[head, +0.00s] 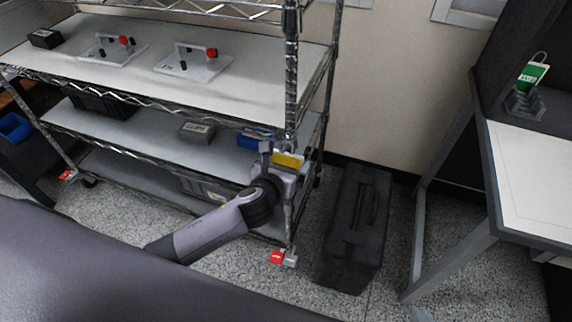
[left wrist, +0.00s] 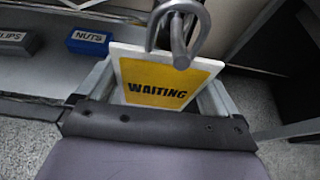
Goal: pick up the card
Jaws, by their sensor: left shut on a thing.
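The yellow card (left wrist: 165,88) with a white border reads "WAITING" in the left wrist view. It stands upright between the two fingers of my left gripper (left wrist: 160,98), which is shut on it. A grey metal loop (left wrist: 180,30) crosses in front of the card's top edge; whether it hangs on something is unclear. In the head view the yellow card (head: 288,160) is by the shelf rack's front right post, with my left gripper (head: 281,165) at it. My right gripper is not in view.
The wire shelf rack (head: 180,102) holds white fixtures and bins, including a blue bin labelled "NUTS" (left wrist: 88,41). A black case (head: 358,225) stands on the floor to the right.

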